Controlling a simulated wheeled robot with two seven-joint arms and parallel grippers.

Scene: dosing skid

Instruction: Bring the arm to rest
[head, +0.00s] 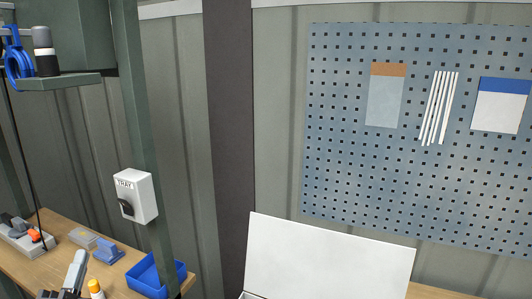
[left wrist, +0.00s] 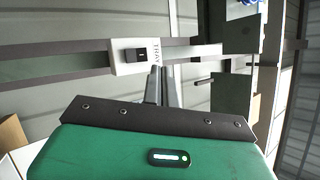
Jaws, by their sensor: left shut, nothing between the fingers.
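My left gripper (head: 78,262) shows at the lower left of the head view, low over the wooden bench. In the left wrist view its two fingers (left wrist: 162,80) are together, with nothing between them. Beyond them is a white switch box (left wrist: 142,55) with a black knob and a label that seems to read TRAY. The same switch box shows on a green post in the head view (head: 135,196), up and to the right of the gripper and apart from it. My right gripper is not in view.
A blue bin (head: 155,276) sits on the bench (head: 40,262) beside the post. A blue block (head: 108,250), an orange-topped bottle (head: 95,288) and a grey fixture (head: 24,238) are nearby. A shelf (head: 62,82) overhangs above. A white panel (head: 325,258) stands at the right.

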